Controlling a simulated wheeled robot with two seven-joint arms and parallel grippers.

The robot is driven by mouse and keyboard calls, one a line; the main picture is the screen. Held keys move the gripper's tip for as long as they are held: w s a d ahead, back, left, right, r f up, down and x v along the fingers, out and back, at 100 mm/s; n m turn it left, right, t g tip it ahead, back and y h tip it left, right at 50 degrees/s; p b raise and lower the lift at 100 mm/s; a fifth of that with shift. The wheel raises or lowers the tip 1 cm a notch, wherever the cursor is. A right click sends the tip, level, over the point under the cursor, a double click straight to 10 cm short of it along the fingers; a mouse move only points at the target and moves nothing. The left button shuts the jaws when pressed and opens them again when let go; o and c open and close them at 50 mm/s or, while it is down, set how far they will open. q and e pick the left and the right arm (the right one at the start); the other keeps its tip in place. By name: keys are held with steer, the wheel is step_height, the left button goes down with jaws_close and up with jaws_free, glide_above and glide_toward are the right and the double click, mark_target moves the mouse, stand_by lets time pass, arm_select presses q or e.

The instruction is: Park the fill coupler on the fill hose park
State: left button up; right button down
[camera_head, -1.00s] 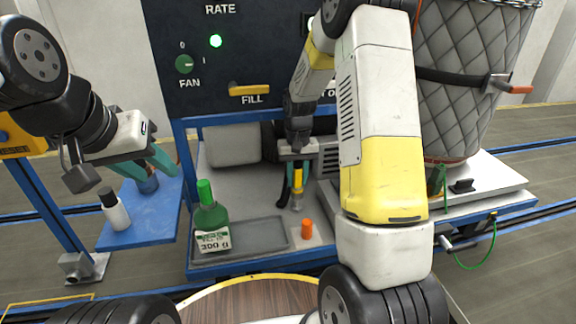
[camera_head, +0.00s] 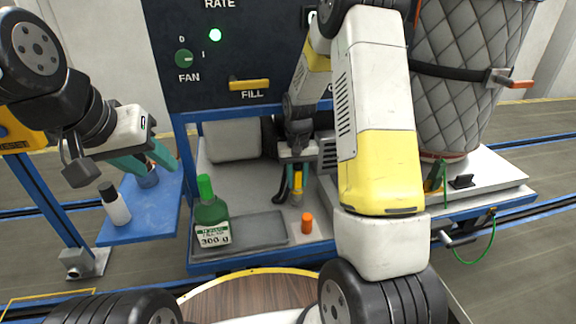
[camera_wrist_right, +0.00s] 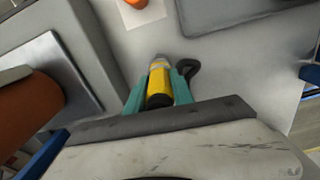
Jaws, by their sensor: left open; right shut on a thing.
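The fill coupler (camera_head: 297,184) is a yellow cylinder with a grey tip. My right gripper (camera_head: 292,184) is shut on it over the grey deck, behind the tray. In the right wrist view, the coupler (camera_wrist_right: 159,82) lies between the teal fingers of the gripper (camera_wrist_right: 159,88), its grey tip pointing away. A black curved piece (camera_wrist_right: 189,68) shows just beside it; I cannot tell whether they touch. I cannot clearly identify the fill hose park; a short orange peg (camera_head: 307,222) stands on a pale patch in front of the coupler. My left gripper (camera_head: 150,160) is open at the left.
A green bottle (camera_head: 210,217) stands at the left of a grey tray (camera_head: 262,232). A quilted grey vessel (camera_head: 460,80) stands at right.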

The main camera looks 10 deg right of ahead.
mark_target(297, 164)
steer(key=shift+f, duration=0.75)
steer(key=c, duration=1)
jaws_free()
steer(key=shift+r, duration=0.1)
step_height(297, 164, up, 8)
steer(key=shift+f, duration=0.2)
